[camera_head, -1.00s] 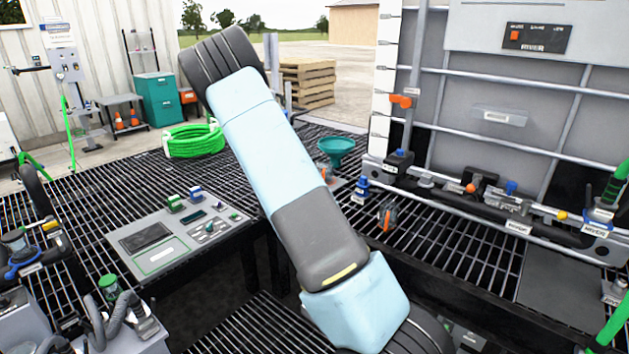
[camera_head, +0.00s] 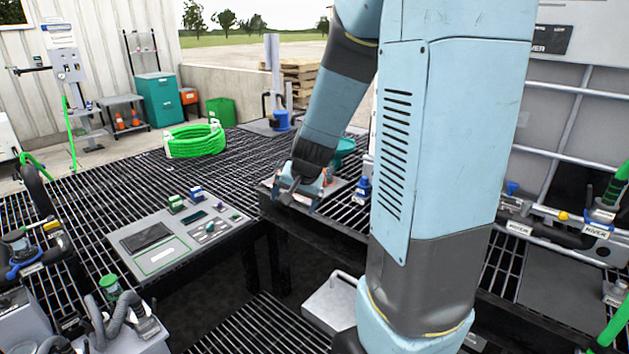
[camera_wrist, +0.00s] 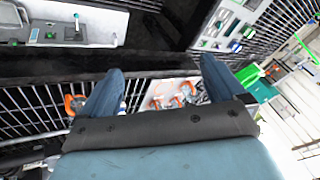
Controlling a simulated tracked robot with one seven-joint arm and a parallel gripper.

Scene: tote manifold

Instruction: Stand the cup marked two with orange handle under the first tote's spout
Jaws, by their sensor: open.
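My gripper (camera_head: 294,199) is open, pointing down over the rack's front edge left of the tote. In the wrist view its two fingers (camera_wrist: 160,70) are apart with nothing gripped. Orange handles (camera_wrist: 156,103) on a pale mat show between the fingers, partly hidden by the gripper body. Another orange-handled item (camera_wrist: 75,103) lies on the grating just outside the left finger. No cup number is readable, so I cannot tell which is marked two. The grey tote (camera_head: 575,110) stands at right. My arm hides much of its front, and I cannot make out the first spout.
A blue-capped fitting (camera_head: 361,190) and teal funnel (camera_head: 345,150) stand right of my gripper. The manifold pipe (camera_head: 540,228) runs below the tote. A control panel (camera_head: 178,240) lies left, with a coiled green hose (camera_head: 195,141) behind. Grating between hose and gripper is clear.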

